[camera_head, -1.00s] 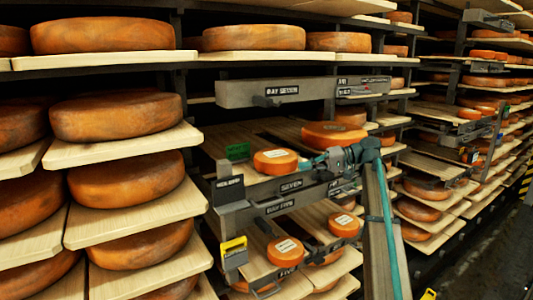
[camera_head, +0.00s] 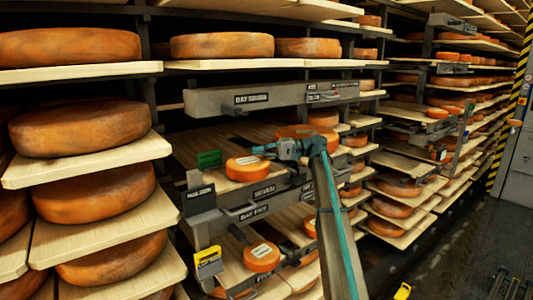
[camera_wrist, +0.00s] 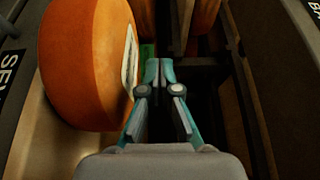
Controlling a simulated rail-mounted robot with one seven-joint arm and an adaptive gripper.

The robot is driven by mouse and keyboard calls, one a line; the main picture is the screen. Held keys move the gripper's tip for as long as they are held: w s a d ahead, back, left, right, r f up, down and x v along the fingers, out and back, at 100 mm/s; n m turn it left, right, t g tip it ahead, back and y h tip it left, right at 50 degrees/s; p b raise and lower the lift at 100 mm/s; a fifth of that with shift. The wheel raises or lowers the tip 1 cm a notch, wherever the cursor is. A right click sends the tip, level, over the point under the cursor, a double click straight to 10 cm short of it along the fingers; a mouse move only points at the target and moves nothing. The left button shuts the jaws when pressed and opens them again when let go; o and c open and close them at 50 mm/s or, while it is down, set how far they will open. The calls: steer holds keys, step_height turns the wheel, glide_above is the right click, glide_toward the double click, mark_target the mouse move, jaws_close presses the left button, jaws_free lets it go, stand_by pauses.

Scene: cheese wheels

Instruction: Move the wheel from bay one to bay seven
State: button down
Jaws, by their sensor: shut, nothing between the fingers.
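A small orange cheese wheel (camera_head: 247,168) with a white label on top lies on the wooden board of the bay marked SEVEN. My gripper (camera_head: 262,150) is just above and beside it, reaching in from the right. In the wrist view the wheel (camera_wrist: 85,60) fills the left side, its labelled face turned towards my fingers. My gripper (camera_wrist: 158,72) is shut and empty there, and the wheel is outside the fingers. I cannot tell whether they touch it. I cannot make out a bay one label.
A grey beam (camera_head: 270,96) runs above the bay. A larger wheel (camera_head: 305,131) sits behind my gripper. Another labelled wheel (camera_head: 262,256) lies on the shelf below. A green tag (camera_head: 209,159) and a yellow tag (camera_head: 208,262) stand at the left. The aisle floor (camera_head: 455,255) is open at right.

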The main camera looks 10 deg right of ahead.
mark_target(249, 157)
steer(key=w+a+p, duration=0.1)
steer(key=w, duration=0.2)
steer(key=w+a, duration=0.1)
steer(key=w, duration=0.3)
steer(key=w+a+p, duration=0.1)
steer(key=w, duration=0.2)
steer(key=shift+w+r+p, duration=0.15)
steer(key=shift+p, duration=0.2)
step_height(249, 157, down, 5)
steer(key=shift+a+p, duration=0.1)
steer(key=shift+p, duration=0.8)
steer(key=shift+s+p, duration=0.4)
steer(key=shift+s, duration=0.05)
steer(key=shift+f, duration=0.2)
steer(key=shift+s+d+f+b, duration=0.1)
steer(key=shift+s+d+b, duration=0.2)
steer(key=shift+s, duration=0.25)
steer(key=shift+s+d+f+b, duration=0.15)
steer(key=shift+s+b, duration=0.2)
steer(key=shift+s, duration=0.2)
steer(key=shift+r, duration=0.3)
